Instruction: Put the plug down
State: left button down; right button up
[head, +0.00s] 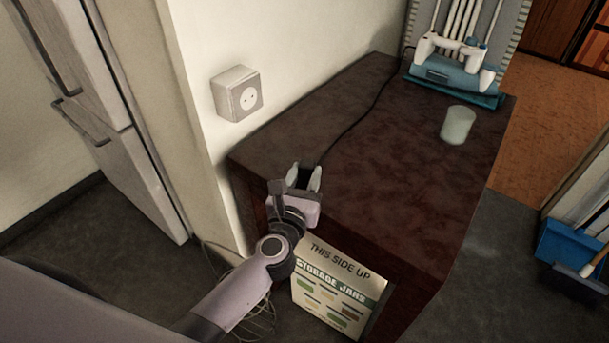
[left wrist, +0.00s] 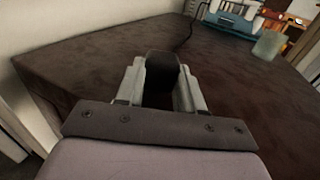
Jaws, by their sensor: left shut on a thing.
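My left gripper (head: 304,178) is at the near left end of the dark brown countertop (head: 400,160). It is shut on a black plug (head: 304,176), which also shows between the fingers in the left wrist view (left wrist: 161,67). A black cord (head: 350,128) runs from the plug across the top to the blue and white appliance (head: 450,70) at the back. I cannot tell whether the plug touches the countertop. The wall socket (head: 237,93) is to the left and is empty. My right gripper is not in view.
A pale cup (head: 457,125) stands at the right of the countertop. A storage jars box (head: 338,290) stands below the near edge. A white fridge (head: 100,100) is at the left. The middle of the countertop is clear apart from the cord.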

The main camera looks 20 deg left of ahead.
pick_arm(q)
jog(key=shift+f, duration=0.3)
jog(key=c, duration=0.7)
grip_release()
jog(key=shift+f, duration=0.1)
